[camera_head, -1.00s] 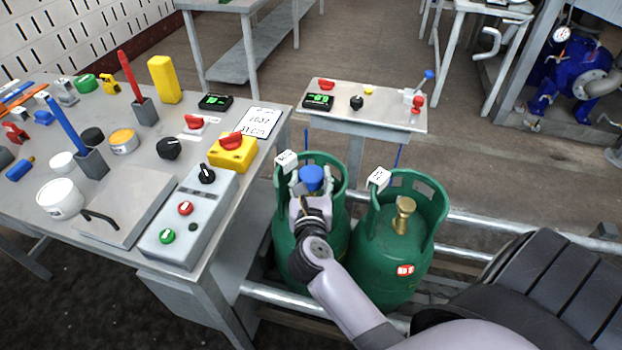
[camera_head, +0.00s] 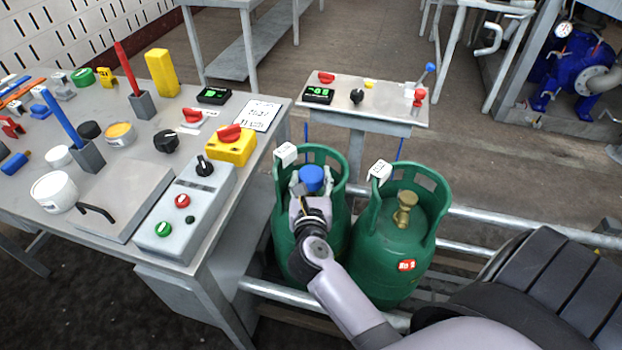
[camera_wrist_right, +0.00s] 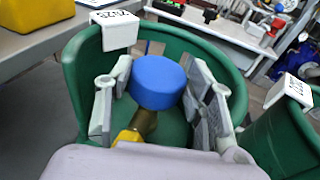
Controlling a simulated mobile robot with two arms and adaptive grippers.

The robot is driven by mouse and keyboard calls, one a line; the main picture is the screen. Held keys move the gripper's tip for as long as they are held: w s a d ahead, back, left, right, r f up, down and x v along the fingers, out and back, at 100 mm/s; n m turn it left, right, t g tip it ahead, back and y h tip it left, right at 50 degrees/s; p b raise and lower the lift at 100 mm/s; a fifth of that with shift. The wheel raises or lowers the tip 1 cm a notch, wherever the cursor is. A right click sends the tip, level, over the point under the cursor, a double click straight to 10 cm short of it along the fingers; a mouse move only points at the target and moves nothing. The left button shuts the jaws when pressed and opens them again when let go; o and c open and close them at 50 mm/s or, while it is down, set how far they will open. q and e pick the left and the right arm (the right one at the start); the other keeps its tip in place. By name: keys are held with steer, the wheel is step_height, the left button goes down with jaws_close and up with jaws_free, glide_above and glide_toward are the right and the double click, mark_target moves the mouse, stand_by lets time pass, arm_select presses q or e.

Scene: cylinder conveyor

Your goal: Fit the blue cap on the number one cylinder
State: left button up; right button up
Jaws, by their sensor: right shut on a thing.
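The blue cap (camera_head: 312,178) is between the fingers of my right gripper (camera_head: 311,188), inside the collar of the left green cylinder (camera_head: 283,225). In the right wrist view the cap (camera_wrist_right: 158,83) sits upright right over the brass valve (camera_wrist_right: 142,122), with the right gripper's grey fingers (camera_wrist_right: 160,100) on both sides of it. The cap hides the valve top, so I cannot tell whether it is fully seated. My arm hides the front of this cylinder and any number label there. The second green cylinder (camera_head: 395,255) has a bare brass valve (camera_head: 405,208) and a red label. My left gripper is out of view.
A steel bench (camera_head: 255,150) with a grey button box (camera_head: 185,215) and a yellow switch box (camera_head: 231,146) stands close on the left. A small control table (camera_head: 385,95) stands behind the cylinders. Conveyor rails (camera_head: 490,223) run beside and below them.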

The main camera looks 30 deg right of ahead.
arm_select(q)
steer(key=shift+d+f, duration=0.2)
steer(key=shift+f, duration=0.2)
arm_select(e)
steer(key=shift+f, duration=0.45)
steer(key=o, duration=1)
steer(key=shift+w, duration=0.1)
steer(key=shift+o, duration=0.2)
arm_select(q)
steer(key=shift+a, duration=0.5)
arm_select(e)
steer(key=v, duration=0.8)
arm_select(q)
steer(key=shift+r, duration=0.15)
arm_select(e)
steer(key=shift+w+a, duration=0.1)
steer(key=shift+a, duration=0.05)
